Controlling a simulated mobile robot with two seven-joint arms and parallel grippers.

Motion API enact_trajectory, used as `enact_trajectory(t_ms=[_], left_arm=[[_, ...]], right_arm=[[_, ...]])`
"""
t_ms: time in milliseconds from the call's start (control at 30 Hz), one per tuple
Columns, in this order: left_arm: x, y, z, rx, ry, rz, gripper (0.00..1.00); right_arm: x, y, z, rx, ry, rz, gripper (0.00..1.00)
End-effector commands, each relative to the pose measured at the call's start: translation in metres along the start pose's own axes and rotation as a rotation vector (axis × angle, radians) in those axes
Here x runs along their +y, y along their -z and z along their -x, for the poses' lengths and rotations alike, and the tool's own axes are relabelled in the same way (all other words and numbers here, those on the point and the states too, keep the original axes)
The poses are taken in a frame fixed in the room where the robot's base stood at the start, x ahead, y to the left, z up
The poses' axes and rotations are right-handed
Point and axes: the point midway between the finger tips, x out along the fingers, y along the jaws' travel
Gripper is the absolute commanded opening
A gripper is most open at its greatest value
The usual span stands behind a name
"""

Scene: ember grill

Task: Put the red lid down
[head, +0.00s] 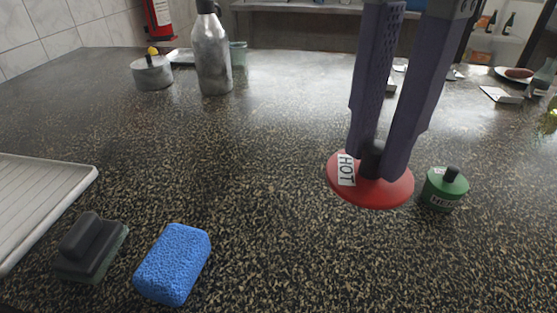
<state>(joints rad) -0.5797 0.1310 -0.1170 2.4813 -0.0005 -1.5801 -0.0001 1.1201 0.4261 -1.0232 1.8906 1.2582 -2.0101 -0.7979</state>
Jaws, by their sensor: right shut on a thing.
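The red lid (372,197) is a round disc with a black knob and a white label reading "HOT". It shows right of the middle in the head view. My right gripper (374,160) comes down from the top and is shut on the lid's black knob, with the lid below the fingers. The lid looks roughly level. I cannot tell whether its underside touches the counter (270,200). My left gripper is not in view.
A blue sponge (173,264), a dark scrubber (91,248) and a white tray (40,200) lie at left. A metal bottle (213,55) stands behind. The counter left of the lid is clear.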

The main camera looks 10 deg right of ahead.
Motion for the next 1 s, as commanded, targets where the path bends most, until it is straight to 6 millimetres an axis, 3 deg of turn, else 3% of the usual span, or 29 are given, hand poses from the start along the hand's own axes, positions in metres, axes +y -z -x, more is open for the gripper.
enact_trajectory(t_ms=[100, 400, 633, 833, 1000], left_arm=[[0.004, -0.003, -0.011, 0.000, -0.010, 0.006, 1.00], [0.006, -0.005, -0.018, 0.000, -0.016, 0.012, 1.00], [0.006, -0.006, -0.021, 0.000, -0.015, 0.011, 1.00], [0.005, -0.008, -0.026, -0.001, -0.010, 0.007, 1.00], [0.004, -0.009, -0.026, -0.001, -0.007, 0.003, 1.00]], right_arm=[[-0.002, 0.001, -0.041, 0.003, 0.008, 0.000, 0.00], [-0.001, 0.000, -0.117, 0.000, 0.004, 0.000, 0.00], [-0.001, 0.000, -0.140, 0.000, 0.002, -0.001, 0.00], [-0.001, 0.000, -0.171, 0.000, 0.003, -0.001, 0.00], [0.000, 0.000, -0.176, -0.001, -0.001, 0.001, 0.00]])
